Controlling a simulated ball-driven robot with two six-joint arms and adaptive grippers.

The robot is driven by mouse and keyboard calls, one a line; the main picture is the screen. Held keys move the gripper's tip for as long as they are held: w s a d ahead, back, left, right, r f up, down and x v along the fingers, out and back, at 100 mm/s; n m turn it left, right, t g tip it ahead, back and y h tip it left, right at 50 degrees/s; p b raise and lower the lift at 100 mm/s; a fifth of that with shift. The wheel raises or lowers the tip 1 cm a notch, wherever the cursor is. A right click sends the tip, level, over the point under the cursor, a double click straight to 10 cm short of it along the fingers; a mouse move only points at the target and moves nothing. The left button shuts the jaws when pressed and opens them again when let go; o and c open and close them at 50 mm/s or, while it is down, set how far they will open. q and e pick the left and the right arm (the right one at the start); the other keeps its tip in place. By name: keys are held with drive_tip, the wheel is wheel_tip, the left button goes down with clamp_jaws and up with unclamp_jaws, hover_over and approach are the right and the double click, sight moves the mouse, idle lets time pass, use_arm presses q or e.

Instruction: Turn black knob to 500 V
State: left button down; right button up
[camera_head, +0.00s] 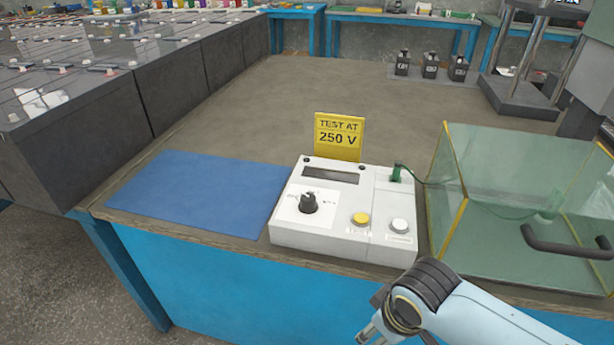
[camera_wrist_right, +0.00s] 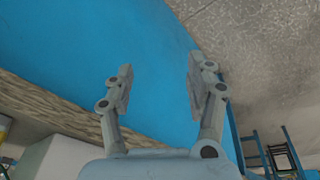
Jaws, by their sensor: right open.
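The black knob (camera_head: 309,203) sits on the left part of the white tester's (camera_head: 330,234) top face. Its dial marks are too small to read. A dark display (camera_head: 331,174), a yellow button (camera_head: 360,219) and a white button (camera_head: 400,226) are on the same face. A yellow sign (camera_head: 338,137) behind the tester reads "TEST AT 250 V". My right gripper (camera_head: 370,335) is low at the front of the bench, below and right of the knob and apart from it. In the right wrist view it (camera_wrist_right: 158,88) is open and empty. My left gripper is not in view.
A blue mat (camera_head: 190,192) lies left of the tester. A glass box (camera_head: 520,180) with a dark handle (camera_head: 568,248) stands at the right, a green cable (camera_head: 425,182) running to it. Bench space behind the tester is clear. Battery rows (camera_head: 110,90) stand left.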

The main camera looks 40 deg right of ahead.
drive_tip(key=w+r+p, duration=0.2)
drive_tip(key=w+r, duration=0.1)
drive_tip(key=r, duration=0.4)
drive_tip(key=w+r+p, duration=0.2)
drive_tip(key=w+r, duration=0.1)
drive_tip(key=r, duration=0.5)
drive_tip(key=shift+g, duration=0.6)
drive_tip(key=w+r, duration=0.1)
drive_tip(key=w, duration=0.2)
drive_tip(key=w+r+p, duration=0.1)
drive_tip(key=w, duration=0.2)
drive_tip(key=w+r, duration=0.1)
drive_tip(key=w, duration=0.3)
drive_tip(key=shift+d+p, duration=0.3)
drive_tip(key=shift+d, duration=0.05)
drive_tip(key=g+y+p, duration=0.1)
approach(308, 197)
drive_tip(key=shift+m, duration=0.4)
wheel_tip(308, 197, down, 10)
drive_tip(key=shift+w+f+b, duration=0.1)
drive_tip(key=shift+b, duration=0.5)
clamp_jaws()
